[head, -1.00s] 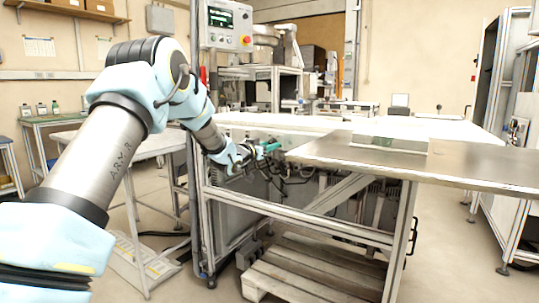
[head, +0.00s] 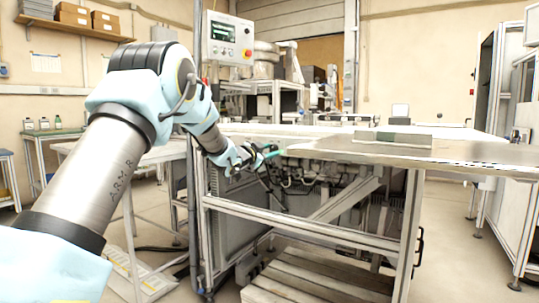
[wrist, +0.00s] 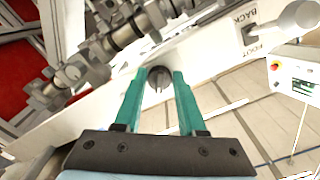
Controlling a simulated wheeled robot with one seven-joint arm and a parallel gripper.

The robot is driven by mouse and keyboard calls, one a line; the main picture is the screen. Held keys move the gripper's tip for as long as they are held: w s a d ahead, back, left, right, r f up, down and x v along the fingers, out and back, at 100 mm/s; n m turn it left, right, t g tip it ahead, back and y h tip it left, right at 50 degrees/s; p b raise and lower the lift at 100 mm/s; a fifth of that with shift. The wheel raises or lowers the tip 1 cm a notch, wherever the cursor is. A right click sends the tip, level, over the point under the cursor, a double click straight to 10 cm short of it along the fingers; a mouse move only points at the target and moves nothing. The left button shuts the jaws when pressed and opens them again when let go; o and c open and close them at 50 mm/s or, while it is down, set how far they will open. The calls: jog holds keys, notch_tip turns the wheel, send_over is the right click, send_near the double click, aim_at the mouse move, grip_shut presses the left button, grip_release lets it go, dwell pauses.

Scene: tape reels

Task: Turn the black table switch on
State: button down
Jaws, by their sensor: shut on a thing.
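The black switch (wrist: 158,77) is a small round dark knob with a raised grip. It sits on a white panel in the wrist view. My gripper (wrist: 159,74) has two teal fingers, one on each side of the knob, closed on it at their tips. In the head view my gripper (head: 268,154) is at the left end of the metal table, close under the tabletop edge. The switch cannot be made out in the head view.
The metal tabletop (head: 470,152) extends right of my gripper. Frame bars (head: 300,226) and hoses lie below it. A control box (head: 228,38) with a red button stands above. The white panel (wrist: 225,40) carries printed labels near metal fittings (wrist: 120,38).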

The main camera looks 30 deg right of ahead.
dwell(0.4)
jog(key=c, duration=0.5)
grip_release()
jog(key=v, duration=1)
jog(key=shift+s+a, duration=0.2)
jog(key=shift+a, duration=0.15)
